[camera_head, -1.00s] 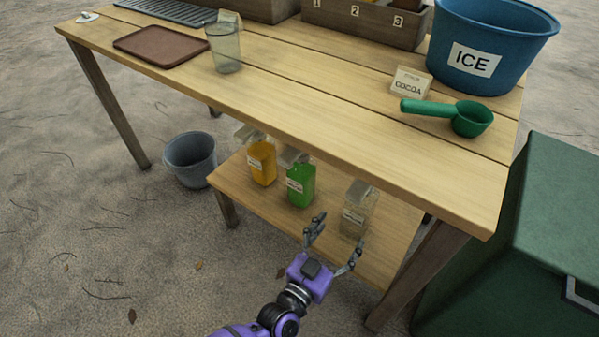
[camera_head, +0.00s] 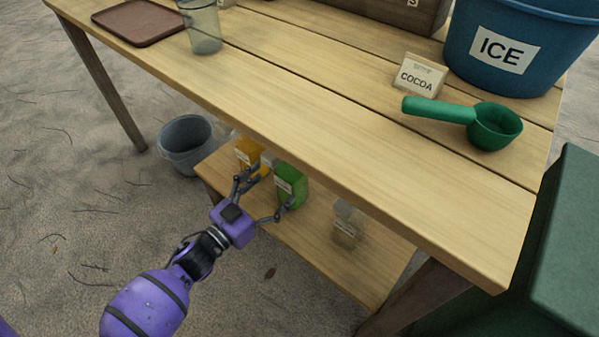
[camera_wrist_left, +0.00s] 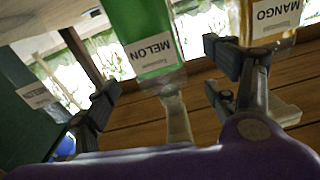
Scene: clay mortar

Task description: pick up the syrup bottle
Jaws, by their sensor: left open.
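Three syrup bottles stand on the lower shelf (camera_head: 300,232) under the table. The orange one (camera_head: 249,152), at left, is labelled MANGO in the left wrist view (camera_wrist_left: 272,18). The green one (camera_head: 292,186), in the middle, is labelled MELON there (camera_wrist_left: 138,28). The clear one (camera_head: 345,222) is at right; its label is too small to read. My left gripper (camera_head: 266,193) is open and empty, its fingers pointing at the green bottle. In the wrist view the green bottle lies between the two fingers (camera_wrist_left: 165,78); contact cannot be told. My right gripper is out of view.
The tabletop (camera_head: 300,110) overhangs the shelf. On it are a COCOA card (camera_head: 419,78), a green scoop (camera_head: 494,127), a blue ICE bucket (camera_head: 515,75), a clear cup (camera_head: 203,30) and a brown tray (camera_head: 138,22). A grey bucket (camera_head: 186,148) stands left; a green box (camera_head: 568,245) stands right.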

